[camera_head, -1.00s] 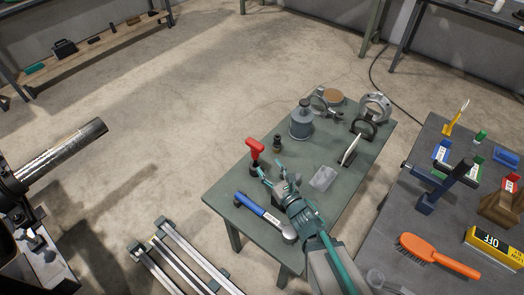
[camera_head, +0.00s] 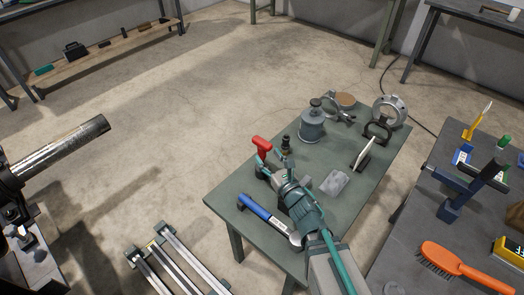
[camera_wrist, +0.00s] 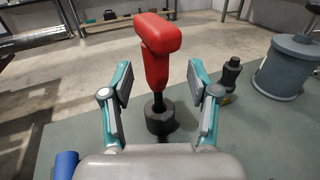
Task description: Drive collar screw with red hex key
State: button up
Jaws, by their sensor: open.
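The red hex key (camera_head: 262,146) has a red T-shaped handle and stands upright in a dark round holder (camera_wrist: 160,118) on the small green table (camera_head: 225,192). In the wrist view the red handle (camera_wrist: 157,50) rises between and beyond my open fingers, with its shank going down into the holder. My gripper (camera_head: 268,166) is open beside the hex key; in the wrist view the fingers (camera_wrist: 158,85) stand to either side of it and do not appear to touch it. The collar screw cannot be made out; a dark shaft (camera_head: 60,150) lies at the left.
A blue-handled tool (camera_head: 262,213) lies near the front edge. A small dark bottle-like piece (camera_head: 286,145), a grey canister (camera_head: 312,125) and ring clamps (camera_head: 390,110) stand behind. A second table at right holds an orange brush (camera_head: 455,262).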

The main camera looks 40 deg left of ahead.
aim_at(264, 153)
jog(key=x, duration=0.2)
jog(key=p+x, duration=0.1)
jog(key=x, duration=0.1)
jog(key=shift+s+a+r, duration=0.1)
jog(key=shift+a, duration=0.3)
grip_shut()
